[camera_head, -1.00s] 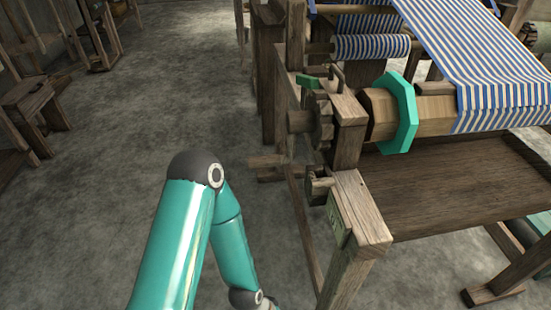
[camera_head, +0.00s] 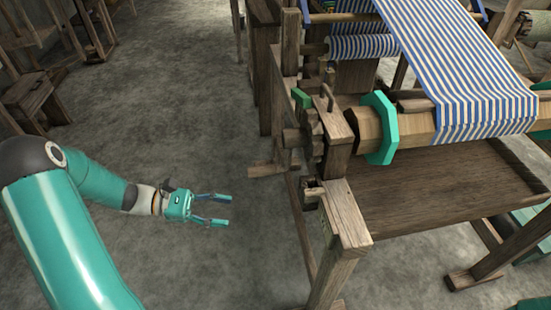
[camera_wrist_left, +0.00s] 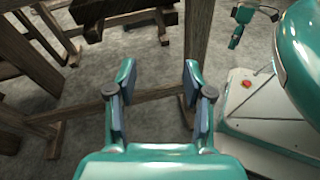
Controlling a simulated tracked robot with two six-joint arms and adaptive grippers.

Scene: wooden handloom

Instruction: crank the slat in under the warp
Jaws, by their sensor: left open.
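My left gripper (camera_head: 229,210) is open and empty over the bare floor, left of the loom and clear of it. Its two spread fingers also show in the left wrist view (camera_wrist_left: 158,72), with nothing between them. The striped blue-and-white warp (camera_head: 462,75) runs down over the octagonal wooden beam (camera_head: 410,126). A short wooden piece (camera_head: 412,105), perhaps the slat's end, lies on the beam beside the cloth's left edge. A toothed wooden wheel (camera_head: 311,130) sits at the beam's left end. What looks like my right gripper (camera_wrist_left: 235,38) is small; its jaws are unclear.
A teal octagonal flange (camera_head: 380,127) is on the beam. A green lever (camera_head: 302,98) stands above the wheel. The loom's front post (camera_head: 344,215) and a wooden peg (camera_head: 312,191) stand right of my gripper. The floor left of the loom is clear; a stool (camera_head: 35,100) stands far left.

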